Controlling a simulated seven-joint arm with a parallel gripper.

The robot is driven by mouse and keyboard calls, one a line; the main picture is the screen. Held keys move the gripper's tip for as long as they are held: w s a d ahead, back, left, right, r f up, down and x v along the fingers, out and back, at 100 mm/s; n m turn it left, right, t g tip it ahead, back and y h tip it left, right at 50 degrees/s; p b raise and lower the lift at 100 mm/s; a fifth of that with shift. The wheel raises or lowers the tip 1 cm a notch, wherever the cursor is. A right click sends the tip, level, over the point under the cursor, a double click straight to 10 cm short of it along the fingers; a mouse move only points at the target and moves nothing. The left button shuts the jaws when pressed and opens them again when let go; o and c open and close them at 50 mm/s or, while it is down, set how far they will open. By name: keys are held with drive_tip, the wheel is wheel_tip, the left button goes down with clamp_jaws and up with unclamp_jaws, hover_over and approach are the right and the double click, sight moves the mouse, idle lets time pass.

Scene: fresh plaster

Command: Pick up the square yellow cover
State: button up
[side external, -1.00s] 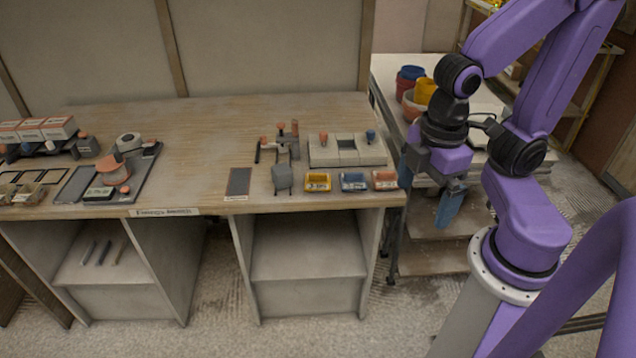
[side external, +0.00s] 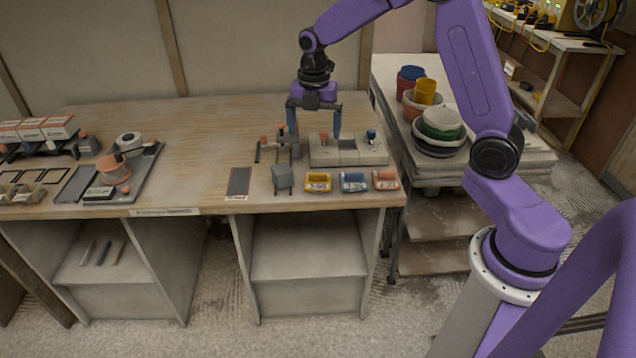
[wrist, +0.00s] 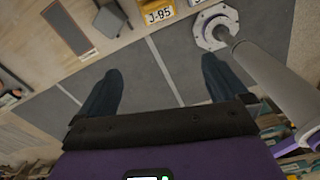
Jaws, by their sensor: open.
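A small yellow cover (side external: 318,183) with a pale label sits near the front edge of the workbench, between a grey block and a blue piece. In the wrist view a yellow piece marked "J-95" (wrist: 158,13) shows at the top edge, partly cut off; it looks like the same cover. My gripper (side external: 314,128) is open and empty, fingers pointing down, above the back part of the bench and behind the cover. Its two fingers also show apart in the wrist view (wrist: 161,68), with nothing between them.
A pale block with slots (side external: 347,150) lies behind, near my fingers. A dark plate (side external: 239,182) lies further left. The bench middle is clear.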

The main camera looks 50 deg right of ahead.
drive_tip(key=n, duration=0.2)
hover_over(318, 173)
drive_tip(key=f, duration=1.3)
drive_tip(key=shift+w+d+f, duration=0.15)
drive_tip(key=shift+d+f, duration=0.05)
drive_tip(key=shift+f, duration=0.15)
drive_tip(key=f, duration=0.4)
drive_tip(key=shift+s+a+f, duration=0.15)
drive_tip(key=shift+s+a, duration=0.1)
drive_tip(key=shift+a, duration=0.05)
drive_tip(key=shift+f, duration=0.6)
drive_tip(key=shift+c, duration=0.3)
drive_tip(key=c, duration=0.9)
